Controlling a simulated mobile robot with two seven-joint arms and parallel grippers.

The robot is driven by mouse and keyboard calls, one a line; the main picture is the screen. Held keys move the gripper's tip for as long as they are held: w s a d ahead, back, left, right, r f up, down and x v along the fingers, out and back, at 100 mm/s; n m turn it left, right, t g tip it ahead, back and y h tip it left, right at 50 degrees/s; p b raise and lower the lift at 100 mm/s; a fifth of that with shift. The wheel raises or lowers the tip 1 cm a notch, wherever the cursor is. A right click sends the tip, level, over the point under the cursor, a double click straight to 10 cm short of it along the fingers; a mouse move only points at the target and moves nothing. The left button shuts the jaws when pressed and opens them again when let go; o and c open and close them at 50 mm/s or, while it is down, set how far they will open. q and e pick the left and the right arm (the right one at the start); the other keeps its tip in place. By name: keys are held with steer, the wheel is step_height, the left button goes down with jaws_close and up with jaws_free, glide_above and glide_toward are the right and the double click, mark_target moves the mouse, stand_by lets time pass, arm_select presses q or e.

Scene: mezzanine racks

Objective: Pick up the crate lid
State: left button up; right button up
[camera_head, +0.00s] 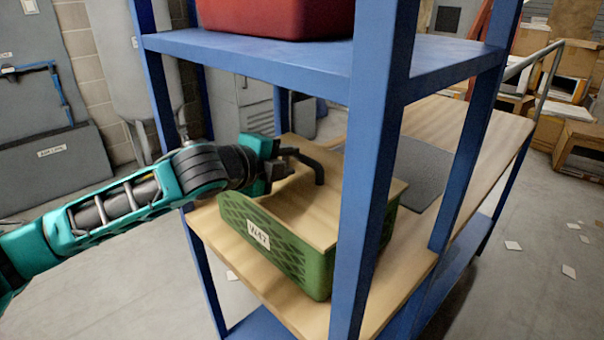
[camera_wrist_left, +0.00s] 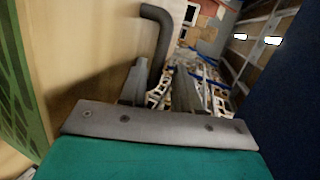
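The crate lid (camera_head: 306,208) is a flat wooden board on top of a green crate (camera_head: 285,250) labelled W47. A dark bent handle (camera_head: 312,163) stands up from the lid. In the left wrist view the lid (camera_wrist_left: 85,50) is a pale surface at left, with the handle (camera_wrist_left: 162,40) rising ahead of the fingers. My left gripper (camera_head: 284,160) is over the lid, right at the handle. In the left wrist view its two fingers (camera_wrist_left: 160,88) are apart, with the handle's lower end in line with the gap; contact is unclear. My right gripper is not in view.
The crate stands on the wooden shelf (camera_head: 410,255) of a blue rack. A blue post (camera_head: 375,160) stands close in front of the crate's right side. An upper shelf (camera_head: 270,60) with a red bin (camera_head: 275,15) is above. A grey mat (camera_head: 415,170) lies behind the crate.

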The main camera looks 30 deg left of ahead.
mark_target(300, 158)
arm_select(q)
steer(key=shift+x, duration=3)
steer(key=shift+s, duration=0.1)
jaws_close()
